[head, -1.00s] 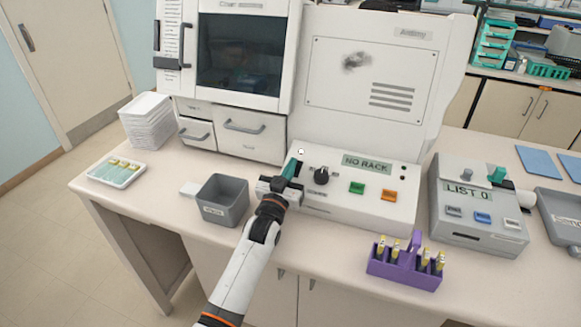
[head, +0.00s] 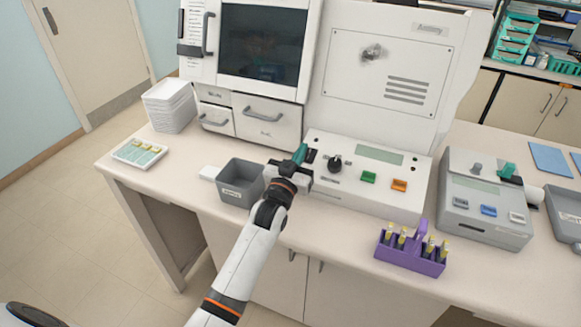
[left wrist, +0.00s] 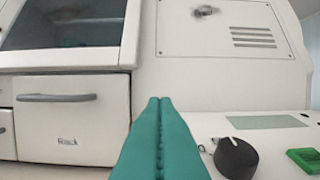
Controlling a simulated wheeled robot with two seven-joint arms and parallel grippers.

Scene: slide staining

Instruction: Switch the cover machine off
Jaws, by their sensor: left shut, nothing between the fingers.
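The white machine has a tall back panel (head: 345,75) and a low control box (head: 350,205). Its front carries a black knob (head: 335,162), a green button (head: 369,177), an orange button (head: 399,185) and a blank display (head: 379,154). A windowed cabinet (head: 265,42) adjoins it on the left. My left gripper (head: 300,152) is shut and empty at the left end of the control box, left of the knob. A small black part shows beside its fingertips; I cannot tell contact. In the left wrist view, the closed teal fingers (left wrist: 160,105) hide what lies beneath them. My right gripper is not in view.
A grey bin (head: 240,178) stands just left of my left gripper. A purple rack (head: 410,258) with several vials is at the front right. A grey device (head: 485,215) with a blank display stands farther right. White trays (head: 170,108) are stacked at left.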

